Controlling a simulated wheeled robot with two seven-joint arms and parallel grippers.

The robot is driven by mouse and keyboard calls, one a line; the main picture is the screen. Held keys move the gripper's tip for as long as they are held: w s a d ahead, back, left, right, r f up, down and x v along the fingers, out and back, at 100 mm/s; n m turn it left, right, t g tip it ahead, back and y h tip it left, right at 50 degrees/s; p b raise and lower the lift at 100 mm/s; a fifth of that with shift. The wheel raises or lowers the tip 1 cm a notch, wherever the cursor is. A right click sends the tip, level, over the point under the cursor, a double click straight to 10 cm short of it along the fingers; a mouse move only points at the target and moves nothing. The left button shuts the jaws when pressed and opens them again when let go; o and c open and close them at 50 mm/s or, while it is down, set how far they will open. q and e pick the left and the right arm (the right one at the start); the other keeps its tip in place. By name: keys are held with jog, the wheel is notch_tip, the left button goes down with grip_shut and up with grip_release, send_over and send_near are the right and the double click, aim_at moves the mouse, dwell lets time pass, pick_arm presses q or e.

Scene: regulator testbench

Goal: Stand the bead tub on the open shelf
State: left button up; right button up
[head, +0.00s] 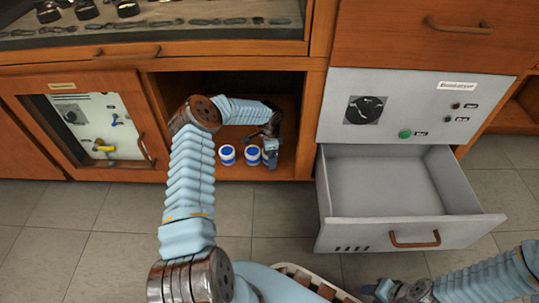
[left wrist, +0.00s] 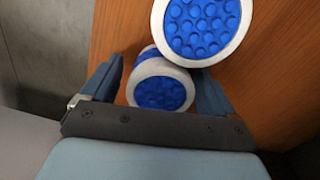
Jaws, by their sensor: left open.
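Two white tubs with blue lids stand side by side on the wooden open shelf (head: 230,172): a left tub (head: 227,154) and a right tub (head: 253,155). I cannot tell which is the bead tub. My left gripper (head: 269,153) is inside the shelf opening, just right of the right tub. In the left wrist view the gripper (left wrist: 158,90) is open, with one tub (left wrist: 162,88) between its fingers and another tub (left wrist: 203,28) beyond the right fingertip. Contact cannot be told. My right gripper (head: 390,290) is at the bottom edge, its jaws unclear.
An open, empty grey drawer (head: 395,185) juts out right of the shelf, under a panel with a black knob (head: 365,109) and green button. A glass-fronted cabinet door (head: 95,130) is on the left. A glass-topped case (head: 150,20) lies above. Part of a cream-rimmed tray (head: 290,268) shows below.

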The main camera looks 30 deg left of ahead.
pick_arm(q)
notch_tip(320, 180, up, 8)
jog(key=shift+f+p, duration=0.2)
jog(key=shift+p, duration=0.7)
dwell(0.7)
